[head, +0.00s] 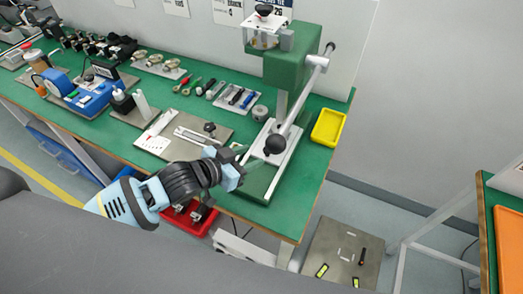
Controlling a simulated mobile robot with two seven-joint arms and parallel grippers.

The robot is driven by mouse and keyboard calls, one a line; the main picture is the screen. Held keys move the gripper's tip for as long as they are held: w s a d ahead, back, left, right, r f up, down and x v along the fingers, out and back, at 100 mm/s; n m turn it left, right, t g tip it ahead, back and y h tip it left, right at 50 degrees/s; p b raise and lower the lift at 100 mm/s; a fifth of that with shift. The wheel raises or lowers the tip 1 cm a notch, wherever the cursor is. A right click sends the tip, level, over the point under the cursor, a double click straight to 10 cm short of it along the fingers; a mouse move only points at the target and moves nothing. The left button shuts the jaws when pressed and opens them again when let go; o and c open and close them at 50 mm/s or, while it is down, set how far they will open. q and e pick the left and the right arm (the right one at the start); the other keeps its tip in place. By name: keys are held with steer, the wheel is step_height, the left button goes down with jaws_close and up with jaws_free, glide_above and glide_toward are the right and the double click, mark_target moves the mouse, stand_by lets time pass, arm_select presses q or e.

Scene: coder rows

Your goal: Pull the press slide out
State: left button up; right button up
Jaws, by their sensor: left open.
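The green bench press (290,70) stands near the right end of the green bench, with a silver lever (304,98) slanting down to a black ball knob (275,144). Under the lever, a pale metal slide (287,158) lies in the press base, partly covered by the lever and knob. My left gripper (247,160) is open at the left front side of the press base, left of the ball knob. It looks empty; whether a finger touches the slide I cannot tell. My right gripper is not in view.
A yellow tray (328,127) sits right of the press. A red bin (190,219) is below the bench's front edge.

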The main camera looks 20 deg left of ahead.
mark_target(265, 150)
arm_select(q)
steer(key=shift+x, duration=2.55)
jaws_close()
